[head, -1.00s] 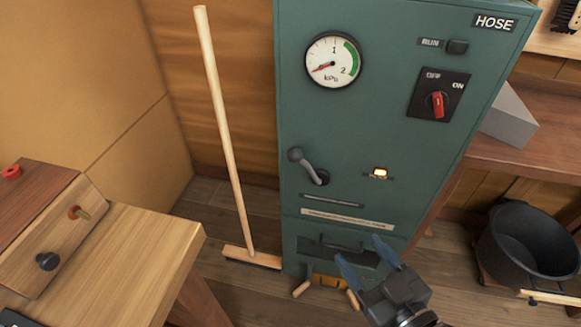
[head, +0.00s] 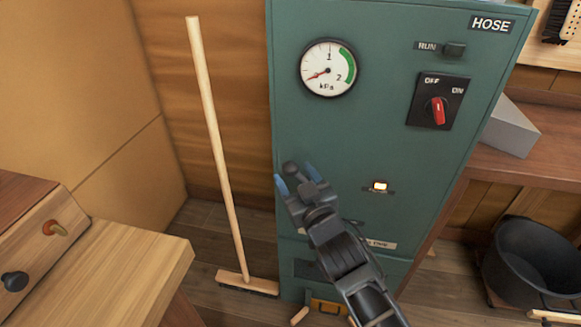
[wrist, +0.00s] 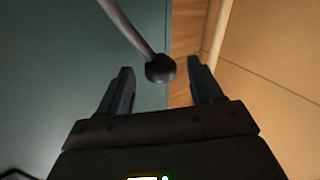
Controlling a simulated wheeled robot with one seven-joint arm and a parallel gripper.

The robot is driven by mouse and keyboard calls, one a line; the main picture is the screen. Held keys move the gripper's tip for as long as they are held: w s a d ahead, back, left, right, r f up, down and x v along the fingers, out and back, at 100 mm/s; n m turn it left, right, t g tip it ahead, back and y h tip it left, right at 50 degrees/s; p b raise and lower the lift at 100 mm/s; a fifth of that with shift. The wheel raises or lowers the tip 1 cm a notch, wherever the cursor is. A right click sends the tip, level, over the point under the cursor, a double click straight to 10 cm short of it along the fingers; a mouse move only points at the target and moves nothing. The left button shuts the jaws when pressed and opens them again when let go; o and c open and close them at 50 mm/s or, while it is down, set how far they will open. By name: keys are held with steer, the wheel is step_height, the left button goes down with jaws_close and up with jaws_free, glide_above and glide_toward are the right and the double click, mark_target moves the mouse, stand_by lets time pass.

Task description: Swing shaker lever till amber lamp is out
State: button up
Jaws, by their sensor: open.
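The teal shaker cabinet (head: 390,130) stands ahead. Its amber lamp (head: 380,186) is lit. The shaker lever's round dark knob (head: 290,167) shows just past my fingertips in the head view, at the cabinet's left side; my gripper hides the lever's pivot there. In the wrist view the lever's grey arm (wrist: 126,24) runs down to the knob (wrist: 160,69). My gripper (head: 295,178) is open, its fingers on either side of the knob. In the wrist view my gripper (wrist: 160,72) shows gaps on both sides of the knob.
A pressure gauge (head: 328,67) reads low. A red switch (head: 438,111) sits on the cabinet's right. A broom (head: 218,150) leans on the wall to the left. A wooden bench (head: 120,265) stands at front left, and a black tub (head: 528,265) at right.

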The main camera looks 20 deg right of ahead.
steer(key=shift+w+p, duration=0.35)
steer(key=shift+w, duration=1.3)
jaws_close()
